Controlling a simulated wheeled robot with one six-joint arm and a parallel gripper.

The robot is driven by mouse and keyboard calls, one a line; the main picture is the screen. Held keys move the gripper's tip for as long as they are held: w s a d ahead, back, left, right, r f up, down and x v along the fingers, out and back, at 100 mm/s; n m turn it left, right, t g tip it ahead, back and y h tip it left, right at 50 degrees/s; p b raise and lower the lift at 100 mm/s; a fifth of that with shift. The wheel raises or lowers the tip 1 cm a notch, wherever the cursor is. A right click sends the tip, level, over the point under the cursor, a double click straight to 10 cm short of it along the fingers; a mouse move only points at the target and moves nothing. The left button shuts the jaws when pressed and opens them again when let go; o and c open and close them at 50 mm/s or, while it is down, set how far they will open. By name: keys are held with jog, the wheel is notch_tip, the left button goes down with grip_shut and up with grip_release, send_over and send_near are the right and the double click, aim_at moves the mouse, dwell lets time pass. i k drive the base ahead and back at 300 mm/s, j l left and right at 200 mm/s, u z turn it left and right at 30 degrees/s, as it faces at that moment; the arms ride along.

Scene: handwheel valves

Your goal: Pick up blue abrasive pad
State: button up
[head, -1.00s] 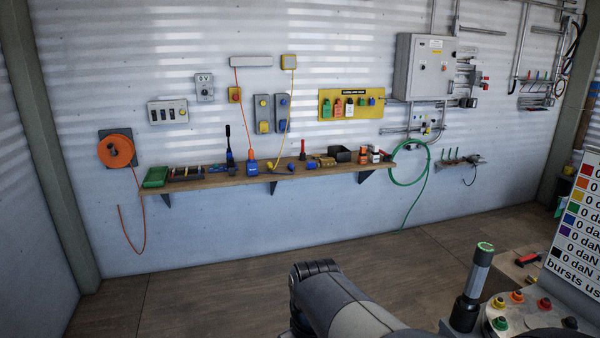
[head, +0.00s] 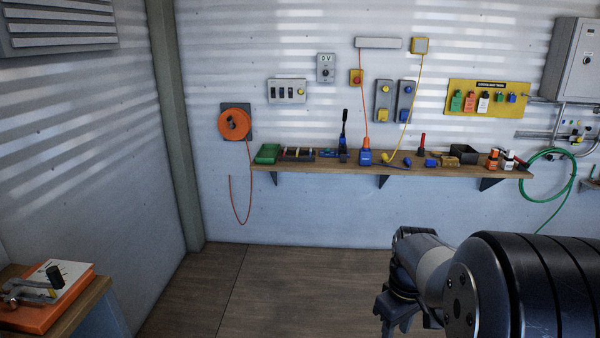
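Several small blue things lie on the wooden wall shelf (head: 290,167), too small to tell which, if any, is the abrasive pad. One is a small blue block (head: 431,162) right of the shelf's middle. A flat blue piece (head: 395,166) lies left of it. My arm reaches in from the lower right. What looks like my gripper (head: 398,312) shows dark at its far end, low in front of the floor and well short of the shelf. Its fingers are not clear enough to tell open from shut.
A green tray (head: 267,153) and a black bin (head: 464,153) stand on the shelf. An orange hose reel (head: 234,124) and a green hose (head: 550,177) hang on the wall. A bench with an orange case (head: 50,300) is at lower left. The floor ahead is clear.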

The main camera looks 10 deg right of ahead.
aim_at(429, 162)
jog(key=i+z, duration=0.25)
jog(key=i, duration=0.3)
jog(key=i+z, duration=0.2)
jog(key=i, duration=0.4)
jog(key=i+j+z, duration=0.25)
jog(key=i, duration=0.3)
jog(key=i+l+z, duration=0.15)
jog(key=i+z, duration=0.15)
jog(key=i, duration=0.6)
jog(key=i+j+z, duration=0.1)
jog(key=i+z, duration=0.15)
jog(key=i, duration=0.65)
jog(key=i+l+u, duration=0.15)
jog(key=i, duration=0.85)
